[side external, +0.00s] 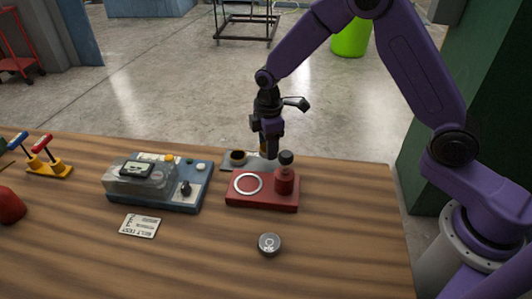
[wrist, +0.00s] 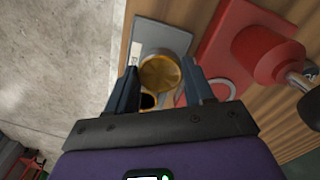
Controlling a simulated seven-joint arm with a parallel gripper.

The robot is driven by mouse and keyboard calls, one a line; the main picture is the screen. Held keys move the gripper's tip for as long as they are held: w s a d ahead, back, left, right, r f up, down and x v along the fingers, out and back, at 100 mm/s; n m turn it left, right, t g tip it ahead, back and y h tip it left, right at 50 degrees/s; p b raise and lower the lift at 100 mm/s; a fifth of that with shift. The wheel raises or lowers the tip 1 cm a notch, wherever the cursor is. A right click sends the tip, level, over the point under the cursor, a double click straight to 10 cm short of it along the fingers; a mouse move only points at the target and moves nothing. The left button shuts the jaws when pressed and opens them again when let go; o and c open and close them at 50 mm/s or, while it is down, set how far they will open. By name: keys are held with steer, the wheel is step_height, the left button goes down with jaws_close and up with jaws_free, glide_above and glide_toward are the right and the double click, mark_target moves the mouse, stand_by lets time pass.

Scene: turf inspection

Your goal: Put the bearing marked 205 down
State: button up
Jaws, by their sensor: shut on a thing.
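My gripper (side external: 268,153) points down behind the red fixture, just above a small grey plate (side external: 226,154). In the wrist view its two fingers (wrist: 159,70) close on a round gold-coloured piece (wrist: 160,75), which I take to be the bearing. Only a sliver of it shows in the side view, and I cannot tell whether it touches the plate. A second ring-like piece with a dark bore (side external: 238,157) sits on the plate's left part. No 205 marking is readable on either piece.
The red fixture (side external: 262,202) with a white ring and a knobbed post stands close in front. A blue-grey device (side external: 172,204), a printed card (side external: 140,226) and a dark round puck (side external: 269,243) lie on the wooden table (side external: 340,235). The table's right side is clear.

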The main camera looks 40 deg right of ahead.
steer(key=shift+w+a+f, duration=0.1)
steer(key=shift+w+f, duration=0.2)
steer(key=shift+f, duration=0.15)
steer(key=shift+w+f, duration=0.1)
steer(key=shift+f, duration=1.4)
steer(key=shift+f, duration=0.15)
steer(key=o, duration=1.3)
